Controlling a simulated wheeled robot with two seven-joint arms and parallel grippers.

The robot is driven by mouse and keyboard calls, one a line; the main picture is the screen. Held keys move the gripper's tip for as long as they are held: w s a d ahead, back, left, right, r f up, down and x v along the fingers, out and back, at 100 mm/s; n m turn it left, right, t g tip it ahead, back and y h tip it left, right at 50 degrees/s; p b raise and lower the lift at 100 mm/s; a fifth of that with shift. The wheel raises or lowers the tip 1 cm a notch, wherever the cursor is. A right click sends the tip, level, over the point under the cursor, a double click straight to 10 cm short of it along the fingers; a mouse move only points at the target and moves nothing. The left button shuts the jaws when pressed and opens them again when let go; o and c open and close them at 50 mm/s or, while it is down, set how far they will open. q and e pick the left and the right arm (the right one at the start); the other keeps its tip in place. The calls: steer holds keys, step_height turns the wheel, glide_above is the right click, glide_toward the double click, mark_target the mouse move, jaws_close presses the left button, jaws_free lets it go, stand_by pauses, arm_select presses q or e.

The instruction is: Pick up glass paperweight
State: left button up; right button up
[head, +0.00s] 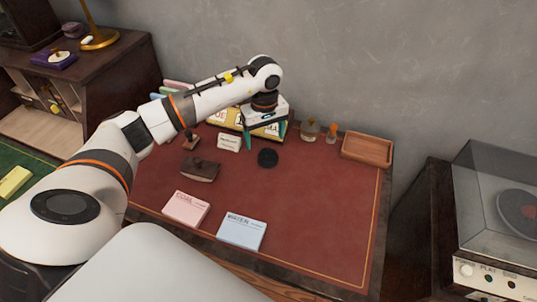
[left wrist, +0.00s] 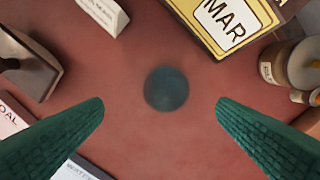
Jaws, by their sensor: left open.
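The glass paperweight is a dark round piece (head: 268,158) lying on the red desk top (head: 310,200). In the left wrist view the paperweight (left wrist: 166,88) looks dark teal and slightly blurred, near the middle of the picture. My left gripper (head: 264,138) is open and empty, pointing down above the desk at the paperweight. Its green fingers (left wrist: 160,104) are spread wide, one on either side of the paperweight in the picture, not touching it. My right gripper is in neither view.
A box with yellow labels (head: 228,118) stands behind the paperweight, beside a small white sign (head: 229,142). A dark rocker-shaped piece (head: 200,170) is left. Pink (head: 186,207) and blue (head: 241,232) card stacks lie in front. Small bottles (head: 310,129) and a wooden tray (head: 367,149) are right.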

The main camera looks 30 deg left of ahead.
mark_target(268, 150)
arm_select(q)
steer(key=f, duration=0.2)
steer(key=f+p, duration=0.1)
steer(key=f, duration=0.5)
steer(key=shift+w+d, duration=0.25)
steer(key=shift+d, duration=0.05)
steer(key=c, duration=1.3)
steer(key=shift+o, duration=0.2)
steer(key=shift+r, duration=0.15)
